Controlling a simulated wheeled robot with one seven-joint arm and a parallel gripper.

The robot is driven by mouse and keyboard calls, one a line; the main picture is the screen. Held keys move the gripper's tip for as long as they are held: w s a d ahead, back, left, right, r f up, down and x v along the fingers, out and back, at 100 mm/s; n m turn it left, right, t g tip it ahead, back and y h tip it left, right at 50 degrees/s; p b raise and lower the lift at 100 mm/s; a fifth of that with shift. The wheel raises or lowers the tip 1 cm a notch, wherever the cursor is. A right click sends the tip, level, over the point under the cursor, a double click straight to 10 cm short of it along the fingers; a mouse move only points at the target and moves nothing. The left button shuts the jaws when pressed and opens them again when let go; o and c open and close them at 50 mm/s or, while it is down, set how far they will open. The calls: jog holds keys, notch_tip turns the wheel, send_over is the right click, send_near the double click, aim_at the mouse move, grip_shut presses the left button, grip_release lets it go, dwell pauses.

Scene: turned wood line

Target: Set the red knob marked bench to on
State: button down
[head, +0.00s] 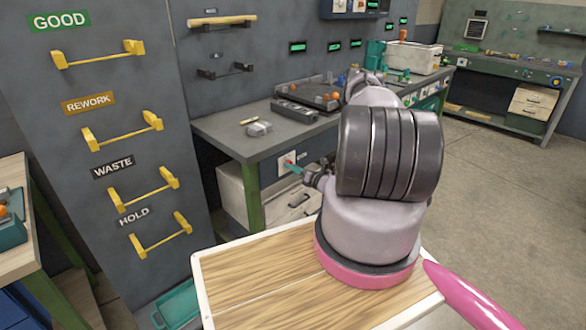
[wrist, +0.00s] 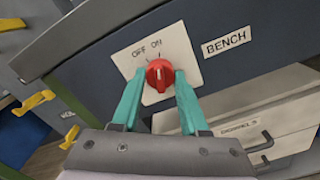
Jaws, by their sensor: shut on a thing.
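The red knob (wrist: 159,75) sits on a white plate (wrist: 182,48) lettered OFF and ON, on the dark front of the bench. A BENCH label (wrist: 226,43) is right of it. My gripper (wrist: 160,76) has its teal fingers on either side of the knob and is shut on it. A pale mark shows on the knob's face, but I cannot tell for sure which word it points to. In the head view, the plate (head: 283,168) is on the bench front, and my gripper (head: 293,165) reaches it, partly covering the knob.
The workbench (head: 245,142) carries a grey tray and small parts. A drawer unit (wrist: 270,115) stands below the knob. A dark cabinet with yellow handles (head: 143,131) is at left. Open floor (head: 490,190) lies at right.

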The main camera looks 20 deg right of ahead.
jog(key=shift+m, duration=0.5)
jog(key=shift+c, duration=2.1)
grip_release()
jog(key=shift+s, duration=0.1)
jog(key=v, duration=1)
jog(key=shift+s, duration=0.35)
jog(key=shift+d, duration=0.2)
